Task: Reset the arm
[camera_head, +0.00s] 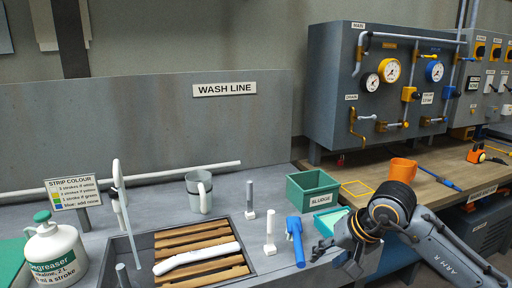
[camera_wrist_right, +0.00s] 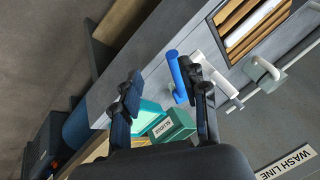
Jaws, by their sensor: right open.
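My right gripper (camera_head: 334,257) is over the right end of the grey bench, its arm coming in from the lower right. In the right wrist view the gripper (camera_wrist_right: 163,88) shows two dark fingers spread apart, with nothing held between them. My left gripper is in neither view.
A green SLUDGE bin (camera_head: 312,190) and an orange cup (camera_head: 403,170) are near my right arm. A sink with wooden slats (camera_head: 198,248) holds a white piece. A gauge panel is behind.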

